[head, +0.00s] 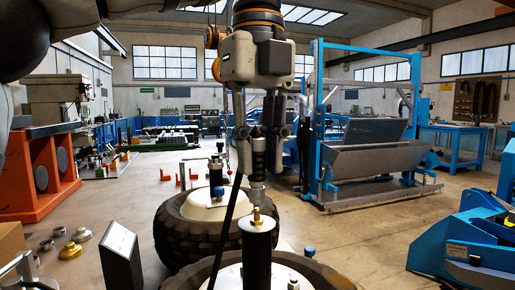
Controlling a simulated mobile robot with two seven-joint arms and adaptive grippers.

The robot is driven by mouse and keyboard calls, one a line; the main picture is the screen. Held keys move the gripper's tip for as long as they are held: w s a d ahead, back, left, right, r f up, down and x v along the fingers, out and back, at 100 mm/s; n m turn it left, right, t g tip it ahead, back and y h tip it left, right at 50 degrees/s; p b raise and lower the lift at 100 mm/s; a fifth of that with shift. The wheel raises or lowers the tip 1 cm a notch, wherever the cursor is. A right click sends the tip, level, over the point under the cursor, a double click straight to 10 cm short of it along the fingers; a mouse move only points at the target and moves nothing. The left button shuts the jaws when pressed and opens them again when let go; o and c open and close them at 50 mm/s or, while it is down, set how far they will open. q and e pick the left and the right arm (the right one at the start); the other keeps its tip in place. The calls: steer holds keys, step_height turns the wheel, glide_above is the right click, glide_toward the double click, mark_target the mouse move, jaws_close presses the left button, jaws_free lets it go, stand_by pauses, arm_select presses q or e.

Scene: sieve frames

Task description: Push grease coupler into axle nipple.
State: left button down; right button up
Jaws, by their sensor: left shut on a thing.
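My left gripper (259,148) points down at the centre of the head view. It is shut on the grease coupler (258,168), a dark sleeve with a grey metal lower end. A black hose (229,225) hangs down beside it on the left. The brass axle nipple (257,219) stands upright on top of a black axle cylinder (257,250), almost straight below the coupler's lower end. The two look very close; I cannot tell whether they touch. My right gripper is not in view.
The axle rises from a wheel with a black tyre (190,279) in front. A second wheel (175,234) lies behind it. A dark slanted panel (121,257) stands at the left. A blue machine frame (320,120) is behind at the right. Open floor (375,240) lies right of the wheels.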

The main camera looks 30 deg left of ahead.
arm_select(q)
steer(key=shift+f, duration=0.15)
steer(key=shift+f, duration=0.75)
steer(key=c, duration=1.4)
jaws_free()
steer(key=shift+o, duration=0.2)
